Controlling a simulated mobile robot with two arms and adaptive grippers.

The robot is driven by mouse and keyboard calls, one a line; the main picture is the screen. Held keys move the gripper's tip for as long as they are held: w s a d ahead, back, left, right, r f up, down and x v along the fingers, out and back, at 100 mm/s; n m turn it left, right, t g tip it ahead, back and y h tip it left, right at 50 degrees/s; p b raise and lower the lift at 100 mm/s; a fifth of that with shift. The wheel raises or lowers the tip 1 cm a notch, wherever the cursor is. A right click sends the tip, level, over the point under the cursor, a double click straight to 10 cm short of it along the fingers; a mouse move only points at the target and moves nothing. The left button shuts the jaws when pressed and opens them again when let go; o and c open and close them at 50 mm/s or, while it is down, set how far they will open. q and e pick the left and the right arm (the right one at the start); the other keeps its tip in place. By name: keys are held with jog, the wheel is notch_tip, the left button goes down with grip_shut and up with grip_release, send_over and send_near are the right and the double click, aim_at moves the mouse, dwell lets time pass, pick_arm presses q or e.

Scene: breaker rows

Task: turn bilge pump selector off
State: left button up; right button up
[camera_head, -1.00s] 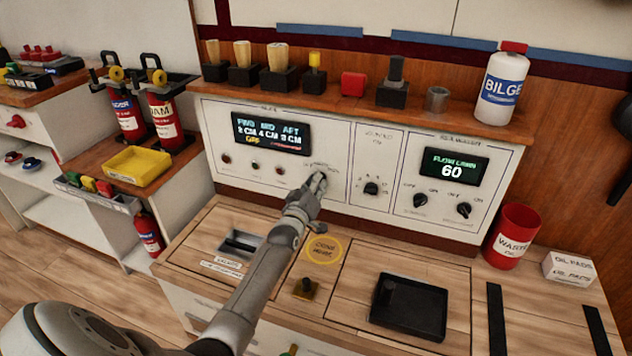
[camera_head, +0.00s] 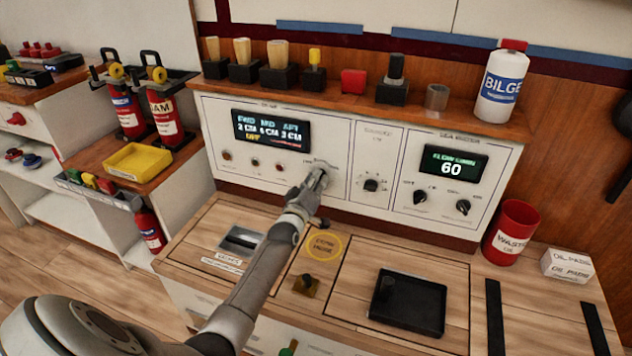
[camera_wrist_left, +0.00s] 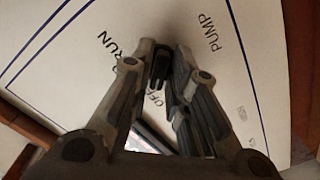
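The bilge panel (camera_head: 228,150) is the left part of the white console, with a lit display (camera_head: 271,130) reading FWD, MID, AFT levels and a small yellow line that looks like OFF. My left gripper (camera_head: 318,172) is at its lower right, over the pump selector, and hides most of it in the head view. In the left wrist view my left gripper (camera_wrist_left: 172,52) has its fingertips close together around the dark selector knob (camera_wrist_left: 160,66). RUN, OFF and PUMP lettering shows around it. I cannot tell whether both fingers touch the knob. My right gripper is out of view.
Buttons (camera_head: 254,162) sit left of the selector. Another knob (camera_head: 371,185) is close on its right, with two more under the 60 display (camera_head: 453,165). A shelf (camera_head: 430,112) overhangs the panel. A black tray (camera_head: 425,315) and red waste bin (camera_head: 510,236) stand on the counter.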

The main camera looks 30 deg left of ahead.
pick_arm(q)
jog(key=shift+o, duration=0.9)
jog(key=v, duration=1.2)
